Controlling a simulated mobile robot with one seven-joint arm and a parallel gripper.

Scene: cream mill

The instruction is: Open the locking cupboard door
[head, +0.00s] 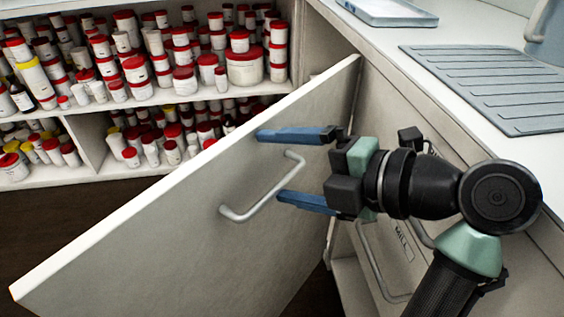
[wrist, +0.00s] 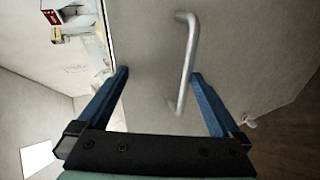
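The cupboard door (head: 170,235) is a pale grey panel standing swung out from the counter front, at an angle to it. Its bar handle (head: 262,188) is a light metal pull on the face toward me; it also shows in the wrist view (wrist: 187,65). My gripper (head: 269,165) is open, with its blue fingers pointing at the door face. In the wrist view the handle lies between the fingers (wrist: 160,72), closer to the right one. I cannot tell whether a finger touches the handle or door. Most of the cupboard's inside is hidden behind the door.
Shelves with many red-capped jars (head: 245,68) stand behind the door. A white counter (head: 400,75) runs along the right, with a grey ribbed mat (head: 490,85) and a tray (head: 388,10) on it. Another handle (head: 378,265) is on the front below my wrist. Dark floor (head: 50,220) shows at left.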

